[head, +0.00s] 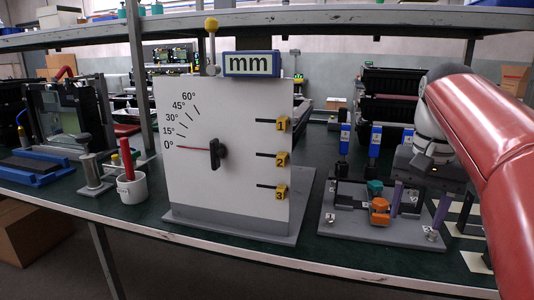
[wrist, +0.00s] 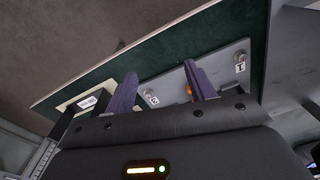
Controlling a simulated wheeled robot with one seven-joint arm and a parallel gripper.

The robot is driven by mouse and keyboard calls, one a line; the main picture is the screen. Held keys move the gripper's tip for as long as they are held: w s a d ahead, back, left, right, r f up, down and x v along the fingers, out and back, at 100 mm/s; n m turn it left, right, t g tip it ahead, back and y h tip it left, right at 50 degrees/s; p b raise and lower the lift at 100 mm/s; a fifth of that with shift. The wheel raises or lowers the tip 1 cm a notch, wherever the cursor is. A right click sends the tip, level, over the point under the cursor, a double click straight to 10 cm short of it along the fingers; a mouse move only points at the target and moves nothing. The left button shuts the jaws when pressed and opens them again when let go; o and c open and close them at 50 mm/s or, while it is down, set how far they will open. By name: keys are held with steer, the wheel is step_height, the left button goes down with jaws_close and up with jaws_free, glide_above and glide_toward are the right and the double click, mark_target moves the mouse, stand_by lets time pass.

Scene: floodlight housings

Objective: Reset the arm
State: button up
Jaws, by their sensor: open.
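My red arm (head: 487,150) reaches in from the right. My gripper (head: 417,207) has two purple fingers, spread apart and pointing down over the right part of a grey fixture plate (head: 345,228). In the wrist view my gripper (wrist: 162,85) shows nothing between its fingers. An orange knob (head: 380,211) and a teal knob (head: 375,187) sit on the plate, left of the fingers. A white panel (head: 235,120) stands left of the fixture. Its red pointer (head: 193,149) with a black knob (head: 217,153) lies at the 0° mark.
The panel carries yellow tags 1 to 3 and an "mm" sign (head: 251,64). A white cup (head: 131,187) with a red handle stands at left. A shelf (head: 330,16) spans above the green bench (head: 350,252).

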steer(key=s+a+f+n+t, duration=0.2)
steer(key=s+a+f, duration=0.3)
steer(key=f, duration=0.3)
steer(key=s+a+f+n+t, duration=0.3)
steer(key=s+a+f+n, duration=0.1)
steer(key=s+f, duration=0.4)
steer(key=shift+a+f, duration=0.8)
steer(key=shift+a, duration=0.05)
